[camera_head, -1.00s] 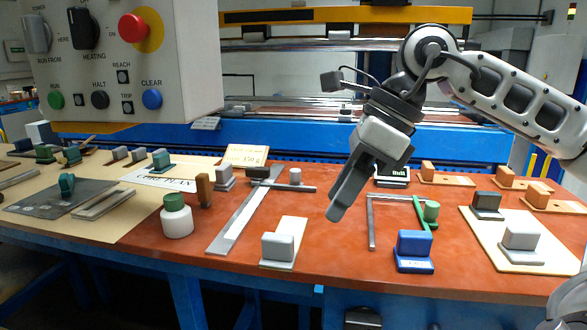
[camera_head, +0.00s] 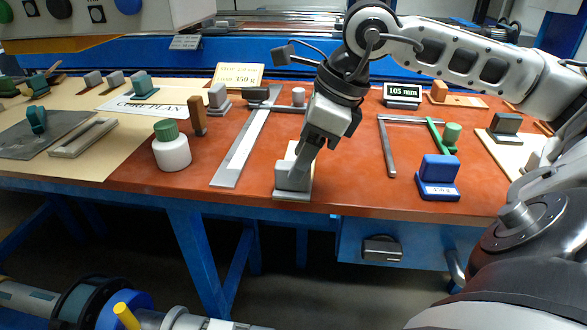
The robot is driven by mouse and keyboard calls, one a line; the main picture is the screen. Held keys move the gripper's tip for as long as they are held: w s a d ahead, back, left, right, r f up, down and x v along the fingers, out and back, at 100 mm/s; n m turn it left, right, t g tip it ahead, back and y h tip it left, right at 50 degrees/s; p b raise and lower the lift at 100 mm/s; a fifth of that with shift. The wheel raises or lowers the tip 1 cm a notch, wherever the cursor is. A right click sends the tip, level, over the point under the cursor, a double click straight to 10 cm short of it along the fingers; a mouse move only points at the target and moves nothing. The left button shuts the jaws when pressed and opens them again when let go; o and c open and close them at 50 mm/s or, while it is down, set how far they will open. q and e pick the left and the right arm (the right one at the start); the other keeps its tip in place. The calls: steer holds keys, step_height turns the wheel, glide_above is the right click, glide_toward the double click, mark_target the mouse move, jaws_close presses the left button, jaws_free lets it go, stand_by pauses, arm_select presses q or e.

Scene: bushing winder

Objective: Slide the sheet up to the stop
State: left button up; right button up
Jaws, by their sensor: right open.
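A small cream sheet (camera_head: 290,153) lies on the red-brown bench top near its front edge, with a grey block (camera_head: 284,177) on its near end. My right gripper (camera_head: 294,176) reaches down from above at this block and is open. Its fingers hide part of the block and sheet, and I cannot tell whether they touch it. A long steel rule (camera_head: 240,150) lies to the left of the sheet, with a dark crossbar (camera_head: 280,107) at its far end, apart from the sheet. I cannot tell for sure whether this crossbar is the stop. My left gripper is not in view.
A white jar with a green lid (camera_head: 171,152) and a brown upright block (camera_head: 198,117) stand to the left. A grey angled bar (camera_head: 388,150), a blue block (camera_head: 438,178) and a display reading 105 mm (camera_head: 402,96) are to the right.

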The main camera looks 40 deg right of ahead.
mark_target(285, 190)
steer(key=x, duration=0.3)
steer(key=shift+a+f, duration=0.1)
steer(key=shift+f, duration=0.05)
steer(key=shift+w+f, duration=0.15)
steer(key=shift+f, duration=0.15)
steer(key=shift+c, duration=0.3)
steer(key=c, duration=0.5)
steer(key=shift+c, duration=0.2)
